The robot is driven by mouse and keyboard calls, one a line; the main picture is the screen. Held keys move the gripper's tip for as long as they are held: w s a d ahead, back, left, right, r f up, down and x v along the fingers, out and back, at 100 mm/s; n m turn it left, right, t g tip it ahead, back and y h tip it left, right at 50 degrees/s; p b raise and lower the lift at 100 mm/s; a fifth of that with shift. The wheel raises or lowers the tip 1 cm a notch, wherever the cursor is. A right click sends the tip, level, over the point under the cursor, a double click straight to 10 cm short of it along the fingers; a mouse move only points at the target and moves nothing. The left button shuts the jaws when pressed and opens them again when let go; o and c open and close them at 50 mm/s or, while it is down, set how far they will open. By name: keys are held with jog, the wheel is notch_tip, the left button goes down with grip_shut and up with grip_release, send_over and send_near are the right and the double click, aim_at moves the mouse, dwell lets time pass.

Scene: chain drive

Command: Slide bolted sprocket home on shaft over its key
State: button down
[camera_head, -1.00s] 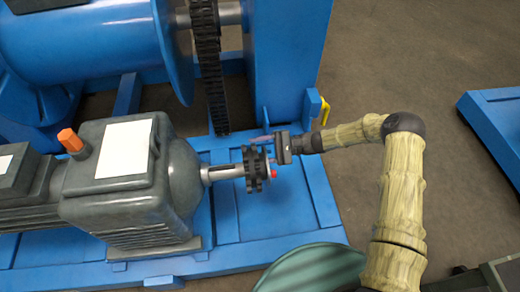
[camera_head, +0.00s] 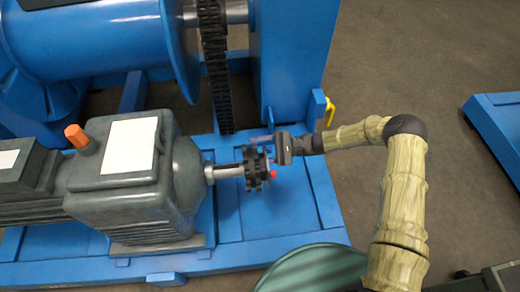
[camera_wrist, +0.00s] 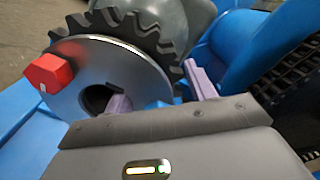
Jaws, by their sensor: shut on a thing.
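The black toothed sprocket (camera_head: 254,167) is at the outer end of the steel shaft (camera_head: 226,171) that sticks out of the grey gearbox. In the wrist view the sprocket (camera_wrist: 140,32) shows a bright round face with a red hex bolt (camera_wrist: 48,73) and a dark bore. My gripper (camera_head: 265,148) is shut on the sprocket. One purple finger reaches into the bore and the other lies outside the rim. Bare shaft shows between gearbox and sprocket. A dark strip along the shaft may be the key or its slot. I cannot tell how far the shaft is inside the bore.
The grey gearbox (camera_head: 130,185) with an orange cap stands on a blue base frame (camera_head: 310,222). A dark chain (camera_head: 214,70) hangs behind the sprocket, beside a blue drum and a blue upright (camera_head: 285,60).

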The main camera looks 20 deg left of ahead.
jog(key=shift+c, duration=2.3)
grip_release()
jog(key=shift+a+r, duration=0.15)
jog(key=shift+r, duration=0.25)
jog(key=shift+o, duration=0.2)
jog(key=shift+s+f, duration=0.15)
jog(key=shift+s+f, duration=0.1)
jog(key=shift+s, duration=0.1)
jog(key=shift+f, duration=0.4)
jog(key=shift+w+d+r, duration=0.15)
jog(key=shift+w+d, duration=0.1)
jog(key=shift+d, duration=0.1)
jog(key=p+v, duration=0.3)
jog(key=v, duration=1.4)
jog(key=shift+w+r, duration=0.2)
jog(key=shift+w, duration=0.1)
